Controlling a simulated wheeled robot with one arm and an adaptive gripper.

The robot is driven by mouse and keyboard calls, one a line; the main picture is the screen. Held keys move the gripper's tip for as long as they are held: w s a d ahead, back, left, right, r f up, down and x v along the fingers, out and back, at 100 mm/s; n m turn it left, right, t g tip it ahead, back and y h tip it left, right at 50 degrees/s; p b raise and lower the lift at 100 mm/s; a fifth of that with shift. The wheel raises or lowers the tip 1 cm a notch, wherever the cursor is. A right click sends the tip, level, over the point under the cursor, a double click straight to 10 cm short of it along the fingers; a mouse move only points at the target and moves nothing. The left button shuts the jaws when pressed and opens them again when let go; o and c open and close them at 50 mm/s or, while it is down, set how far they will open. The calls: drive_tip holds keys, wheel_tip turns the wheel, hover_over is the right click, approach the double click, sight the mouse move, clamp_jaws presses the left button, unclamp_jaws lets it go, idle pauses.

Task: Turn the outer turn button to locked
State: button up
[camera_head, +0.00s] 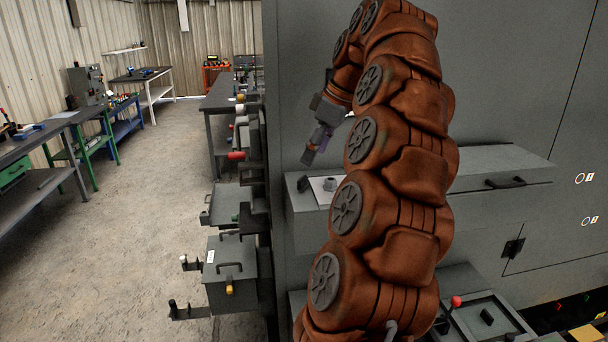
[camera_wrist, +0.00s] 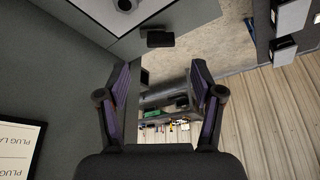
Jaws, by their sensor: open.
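My gripper (camera_head: 309,155) points down and left in the head view, above the left end of a grey box that juts from the cabinet. In the wrist view its two fingers (camera_wrist: 160,78) are apart with nothing between them. A small dark block (camera_head: 303,184) sits at the box's left edge; a dark block also shows in the wrist view (camera_wrist: 160,39), just beyond the fingertips and apart from them. It may be the outer turn button, but I cannot tell its setting. Beside it a round grey knob (camera_head: 329,184) stands on a white plate.
The box (camera_head: 520,162) has a dark handle (camera_head: 506,183) on its front. My arm hides its middle. A dark fitting (camera_head: 512,248) sits on the cabinet at right. Grey fixtures (camera_head: 230,272) project at left. The floor (camera_head: 140,210) farther left is open.

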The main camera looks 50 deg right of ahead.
sight(303, 178)
drive_tip(key=shift+b+x, duration=0.3)
drive_tip(key=shift+x, duration=0.55)
drive_tip(key=shift+w+a+f, duration=0.1)
drive_tip(key=shift+w+f, duration=0.1)
drive_tip(key=shift+f, duration=0.25)
drive_tip(key=shift+p+x, duration=0.95)
drive_tip(key=shift+x, duration=1.25)
drive_tip(key=shift+c, duration=0.3)
drive_tip(key=c, duration=1.1)
